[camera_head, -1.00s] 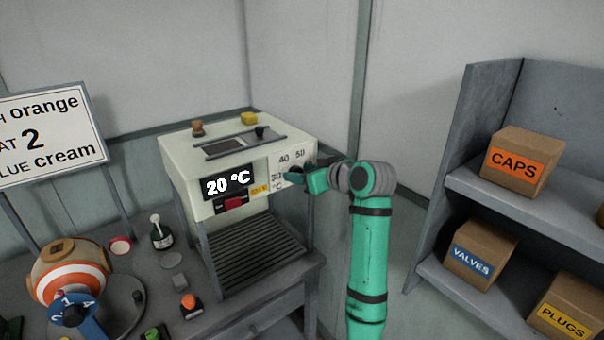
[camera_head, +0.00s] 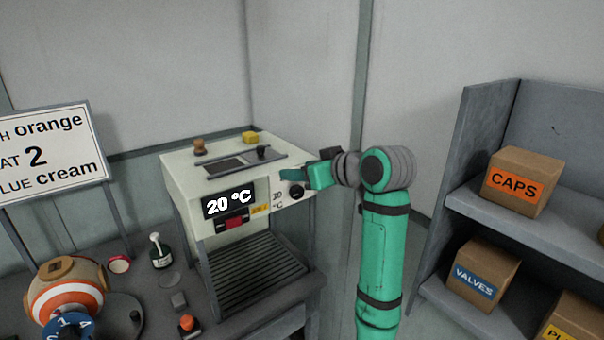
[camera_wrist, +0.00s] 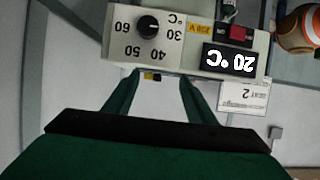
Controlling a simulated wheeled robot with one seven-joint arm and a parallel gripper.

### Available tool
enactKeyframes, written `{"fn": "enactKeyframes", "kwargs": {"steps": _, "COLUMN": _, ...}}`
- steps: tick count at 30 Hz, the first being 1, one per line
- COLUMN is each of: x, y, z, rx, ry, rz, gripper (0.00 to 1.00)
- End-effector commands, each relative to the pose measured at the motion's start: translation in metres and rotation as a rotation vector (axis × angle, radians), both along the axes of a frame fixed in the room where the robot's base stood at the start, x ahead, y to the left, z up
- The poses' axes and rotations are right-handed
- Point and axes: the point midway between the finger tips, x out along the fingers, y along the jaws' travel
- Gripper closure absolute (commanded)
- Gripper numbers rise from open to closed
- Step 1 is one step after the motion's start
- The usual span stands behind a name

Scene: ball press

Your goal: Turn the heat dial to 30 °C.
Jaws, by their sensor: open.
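The heat dial is a black round knob (camera_head: 296,191) on the right of the cream press's front. In the wrist view the dial (camera_wrist: 147,27) appears upside down amid numerals 30, 40, 50 and 60; its exact pointing is too small to tell. My green gripper (camera_head: 312,173) is just above and right of the dial, by the press's upper right edge. Its fingers (camera_wrist: 158,74) are spread with the dial beyond their tips, apart from it.
A red switch (camera_head: 234,223) sits under the display. A brown knob (camera_head: 199,147), yellow button (camera_head: 250,137) and black lever knob (camera_head: 263,152) stand on top of the press. A shelf with boxes, including CAPS (camera_head: 515,181), is at right.

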Motion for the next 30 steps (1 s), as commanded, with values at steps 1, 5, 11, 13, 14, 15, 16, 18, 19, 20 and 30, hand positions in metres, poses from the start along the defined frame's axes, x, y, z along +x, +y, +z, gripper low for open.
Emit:
{"fn": "enactKeyframes", "kwargs": {"steps": 1, "x": -0.011, "y": -0.001, "z": 0.004, "rx": -0.002, "ry": -0.002, "rz": -0.001, "gripper": 0.49}}
{"fn": "enactKeyframes", "kwargs": {"steps": 5, "x": -0.036, "y": -0.001, "z": 0.015, "rx": -0.002, "ry": -0.003, "rz": -0.002, "gripper": 0.49}}
{"fn": "enactKeyframes", "kwargs": {"steps": 11, "x": -0.067, "y": -0.001, "z": 0.028, "rx": -0.001, "ry": -0.001, "rz": -0.001, "gripper": 0.49}}
{"fn": "enactKeyframes", "kwargs": {"steps": 13, "x": -0.074, "y": 0.000, "z": 0.031, "rx": 0.000, "ry": -0.002, "rz": -0.001, "gripper": 0.49}}
{"fn": "enactKeyframes", "kwargs": {"steps": 14, "x": -0.076, "y": 0.000, "z": 0.032, "rx": -0.001, "ry": -0.001, "rz": -0.001, "gripper": 0.49}}
{"fn": "enactKeyframes", "kwargs": {"steps": 15, "x": -0.079, "y": 0.001, "z": 0.033, "rx": -0.001, "ry": 0.001, "rz": 0.000, "gripper": 0.49}}
{"fn": "enactKeyframes", "kwargs": {"steps": 16, "x": -0.081, "y": 0.001, "z": 0.033, "rx": -0.001, "ry": 0.001, "rz": 0.000, "gripper": 0.49}}
{"fn": "enactKeyframes", "kwargs": {"steps": 18, "x": -0.083, "y": 0.001, "z": 0.034, "rx": 0.000, "ry": 0.002, "rz": 0.000, "gripper": 0.49}}
{"fn": "enactKeyframes", "kwargs": {"steps": 19, "x": -0.084, "y": 0.001, "z": 0.035, "rx": 0.000, "ry": 0.002, "rz": 0.000, "gripper": 0.49}}
{"fn": "enactKeyframes", "kwargs": {"steps": 20, "x": -0.084, "y": 0.001, "z": 0.035, "rx": 0.000, "ry": 0.001, "rz": 0.000, "gripper": 0.49}}
{"fn": "enactKeyframes", "kwargs": {"steps": 30, "x": -0.083, "y": 0.002, "z": 0.031, "rx": 0.006, "ry": 0.003, "rz": -0.001, "gripper": 0.49}}
